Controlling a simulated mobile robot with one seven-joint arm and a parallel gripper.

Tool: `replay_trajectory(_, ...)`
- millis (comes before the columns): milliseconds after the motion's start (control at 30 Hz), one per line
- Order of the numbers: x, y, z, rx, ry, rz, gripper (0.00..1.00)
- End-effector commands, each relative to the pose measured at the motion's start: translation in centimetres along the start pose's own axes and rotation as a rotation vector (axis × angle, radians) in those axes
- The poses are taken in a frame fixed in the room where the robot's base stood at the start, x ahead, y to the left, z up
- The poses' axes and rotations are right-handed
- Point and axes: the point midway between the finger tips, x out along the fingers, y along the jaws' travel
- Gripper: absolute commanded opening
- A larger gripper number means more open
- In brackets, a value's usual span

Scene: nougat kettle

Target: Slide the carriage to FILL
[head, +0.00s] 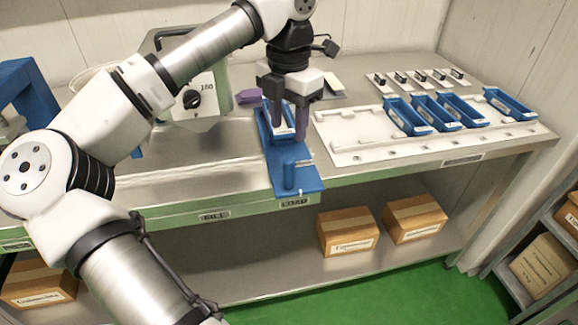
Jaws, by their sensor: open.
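The blue carriage (308,184) sits at the front edge of the steel bench, over a small label plate (294,203) whose lettering I cannot read surely. A blue upright handle post (289,177) stands on its front part. A blue tray (264,128) with a white label rests on the carriage behind the post. My gripper (289,133) points down over the tray, behind the post. Its two purple-grey fingers are apart with nothing seen between them. I cannot tell whether they touch the tray.
Left of the carriage, a bare stretch of bench (190,180) runs past another label plate (215,215). A machine with a black dial (193,98) stands behind it. A white board (345,150) with several blue trays (462,108) lies to the right. Cartons (347,232) sit on the shelf below.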

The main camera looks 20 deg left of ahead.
Motion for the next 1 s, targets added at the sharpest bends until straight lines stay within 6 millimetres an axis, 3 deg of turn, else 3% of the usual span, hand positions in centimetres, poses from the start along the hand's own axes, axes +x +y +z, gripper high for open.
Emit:
replay_trajectory(300,6.7,-0.2,0.0,0.004,-0.001,-0.007,0.45)
replay_trajectory(500,10.0,-0.2,0.1,0.003,-0.002,-0.006,0.45)
replay_trajectory(700,11.6,-0.2,0.1,0.003,-0.003,-0.004,0.45)
replay_trajectory(1000,11.8,-0.2,0.1,0.003,-0.003,-0.004,0.45)
